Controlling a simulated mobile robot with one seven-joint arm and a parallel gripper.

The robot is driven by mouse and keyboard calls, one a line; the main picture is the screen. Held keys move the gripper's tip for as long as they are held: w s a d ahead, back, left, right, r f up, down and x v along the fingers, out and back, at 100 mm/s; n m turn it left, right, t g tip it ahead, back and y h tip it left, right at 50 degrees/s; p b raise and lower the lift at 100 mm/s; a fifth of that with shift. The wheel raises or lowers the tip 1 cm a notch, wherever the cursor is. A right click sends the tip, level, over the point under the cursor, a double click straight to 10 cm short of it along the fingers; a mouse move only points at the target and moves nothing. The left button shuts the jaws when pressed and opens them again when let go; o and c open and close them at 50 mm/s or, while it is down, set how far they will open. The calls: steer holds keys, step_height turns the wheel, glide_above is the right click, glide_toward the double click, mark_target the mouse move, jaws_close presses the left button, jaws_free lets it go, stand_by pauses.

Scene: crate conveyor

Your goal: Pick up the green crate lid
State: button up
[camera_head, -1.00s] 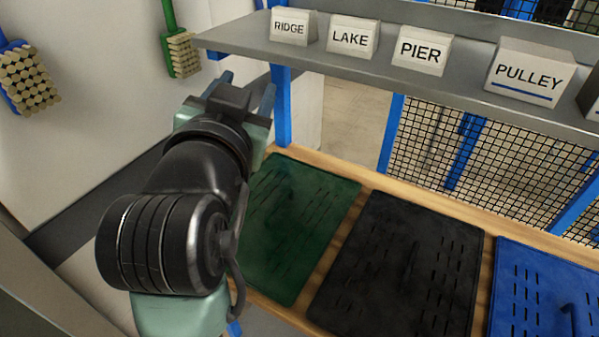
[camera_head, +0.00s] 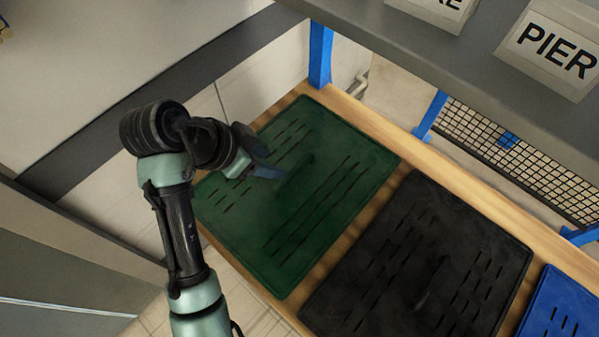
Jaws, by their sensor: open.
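The green crate lid (camera_head: 322,215) lies flat on the wooden table, with rows of slots and a raised handle (camera_head: 296,177) near its middle. My gripper (camera_head: 277,174) is over the lid's left-centre part, with its blue-grey fingers pointing at the handle. The jaws are open. The frames do not show clearly whether the fingers touch the handle or hover beside it. My arm hides part of the lid's left edge.
A black lid (camera_head: 395,235) lies to the right of the green one, and a blue lid (camera_head: 565,315) is farther right. A grey shelf (camera_head: 420,45) with a PIER sign (camera_head: 555,48) overhangs the back. A blue post (camera_head: 320,55) stands behind the green lid.

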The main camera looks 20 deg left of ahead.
mark_target(293, 171)
steer(key=x, duration=0.3)
steer(key=shift+d+f, duration=0.1)
steer(key=shift+f, duration=0.1)
steer(key=p+x, duration=0.1)
steer(key=x, duration=0.4)
steer(key=shift+d+f, duration=0.2)
steer(key=shift+f, duration=0.1)
steer(key=shift+c, duration=0.3)
jaws_close()
steer(key=shift+r, duration=0.1)
stand_by(0.6)
